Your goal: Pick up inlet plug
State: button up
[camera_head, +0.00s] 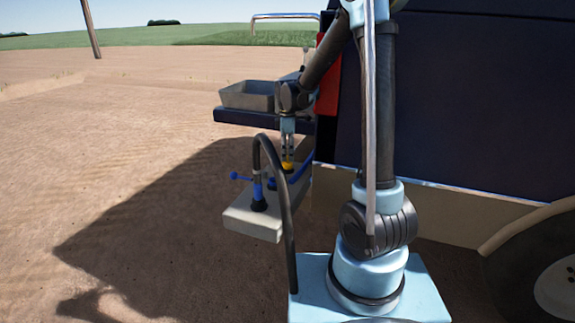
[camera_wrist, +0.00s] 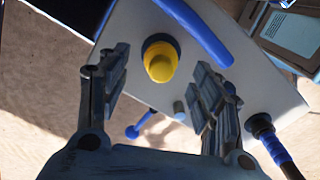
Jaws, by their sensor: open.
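The inlet plug looks to be the yellow round piece (camera_wrist: 160,61) on the pale grey block (camera_wrist: 125,35) in the wrist view. It sits upright in a dark collar. In the head view the yellow piece (camera_head: 288,167) shows just below my gripper (camera_head: 287,148). In the wrist view my gripper (camera_wrist: 163,85) is open. Its two fingers are on either side of the yellow piece in the picture, with a gap on both sides. I cannot tell how far above it the fingertips are.
A thick black hose with a blue end (camera_head: 257,190) joins the block beside the yellow piece. A blue lever (camera_head: 240,177) sticks out at the left, and a blue hose (camera_wrist: 195,30) runs close by. A grey tray (camera_head: 248,96) stands on a ledge behind. The dark machine wall (camera_head: 460,100) is at the right.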

aim_at(287, 163)
jog(key=shift+f, duration=1.5)
jog(key=c, duration=1)
jog(key=shift+r, duration=0.15)
